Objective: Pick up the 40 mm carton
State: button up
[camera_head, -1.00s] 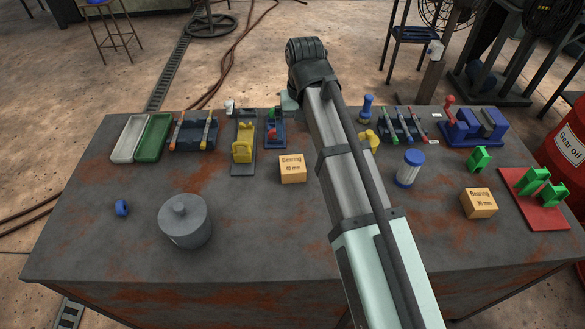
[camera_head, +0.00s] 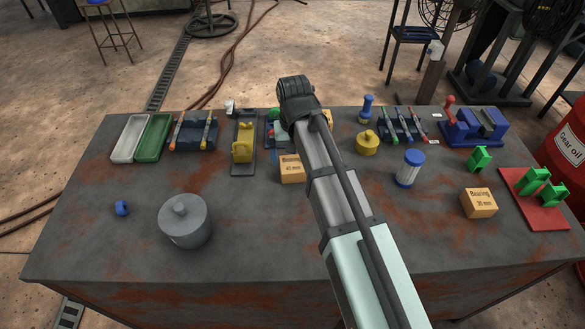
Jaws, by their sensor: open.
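The 40 mm carton (camera_head: 290,175) is a small orange-tan box with "Bearing" and its size printed on it. It stands on the table right of the yellow part on its grey base. My arm passes just in front of it and covers its right edge. My gripper is hidden behind my own arm, so its jaws and their distance from the carton do not show. A similar carton marked 30 mm (camera_head: 479,203) stands at the right of the table.
A grey lidded drum (camera_head: 184,222) and a blue ring (camera_head: 122,208) are at the left. A yellow part on a grey base (camera_head: 243,150) stands close left of the carton. A blue-capped jar (camera_head: 410,168) is right of my arm. The table front is clear.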

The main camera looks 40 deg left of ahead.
aim_at(292, 164)
jog(key=shift+a+f, duration=0.1)
jog(key=shift+f, duration=2.55)
jog(key=c, duration=1.1)
jog(key=shift+r, duration=0.15)
